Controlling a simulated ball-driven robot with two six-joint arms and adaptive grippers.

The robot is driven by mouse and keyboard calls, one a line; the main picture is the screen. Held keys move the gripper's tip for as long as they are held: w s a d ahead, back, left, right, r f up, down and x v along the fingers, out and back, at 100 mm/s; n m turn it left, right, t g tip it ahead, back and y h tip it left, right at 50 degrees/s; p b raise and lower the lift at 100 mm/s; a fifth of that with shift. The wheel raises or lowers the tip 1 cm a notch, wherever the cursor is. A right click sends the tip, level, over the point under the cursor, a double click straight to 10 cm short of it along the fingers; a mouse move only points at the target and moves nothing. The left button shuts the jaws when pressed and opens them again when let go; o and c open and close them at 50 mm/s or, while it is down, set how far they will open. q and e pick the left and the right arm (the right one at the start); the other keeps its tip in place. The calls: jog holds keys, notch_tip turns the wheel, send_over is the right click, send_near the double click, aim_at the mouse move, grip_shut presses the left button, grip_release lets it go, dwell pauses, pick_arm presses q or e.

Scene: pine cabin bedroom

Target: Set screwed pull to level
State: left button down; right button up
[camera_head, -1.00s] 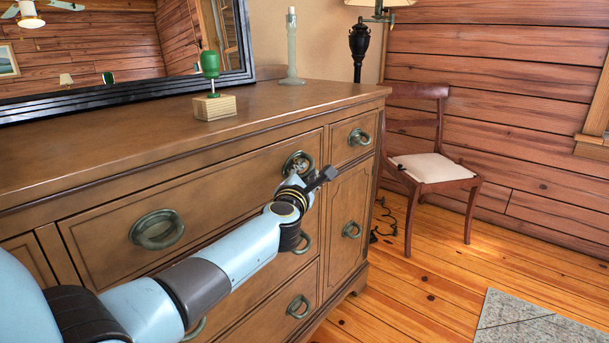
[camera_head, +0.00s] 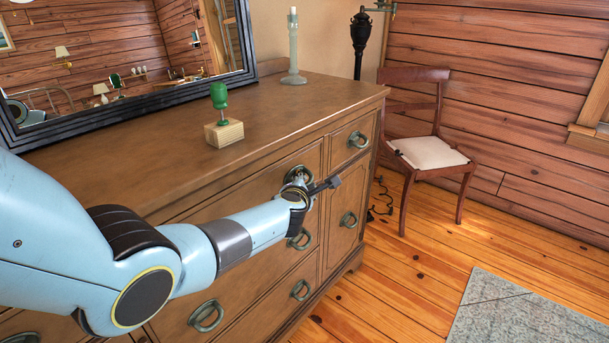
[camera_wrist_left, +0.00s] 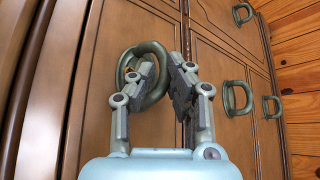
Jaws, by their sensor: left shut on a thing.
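The pull is a green-bronze ring handle on the wide top drawer; its round backplate (camera_head: 298,171) shows just beyond my left gripper (camera_head: 299,184) in the head view. In the left wrist view the pull's ring (camera_wrist_left: 125,66) stands out from the drawer front, partly behind the fingers. My left gripper (camera_wrist_left: 166,82) is shut on this ring, one finger overlapping its opening. The fingers hide much of the pull, so I cannot tell its exact tilt. A green-handled screwdriver (camera_head: 219,97) stands upright in a wooden block (camera_head: 223,133) on the dresser. My right gripper is not in view.
The dresser (camera_head: 270,105) has other pulls, one on the small drawer (camera_head: 358,139) at right. A mirror (camera_head: 140,95) and a pale candlestick (camera_head: 293,50) are on top. A chair (camera_head: 428,152) stands by the wall; floor between it and the rug (camera_head: 530,310) is open.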

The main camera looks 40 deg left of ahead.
pick_arm(q)
jog(key=c, duration=1.6)
grip_release()
jog(key=v, duration=1.2)
jog(key=shift+f, duration=0.1)
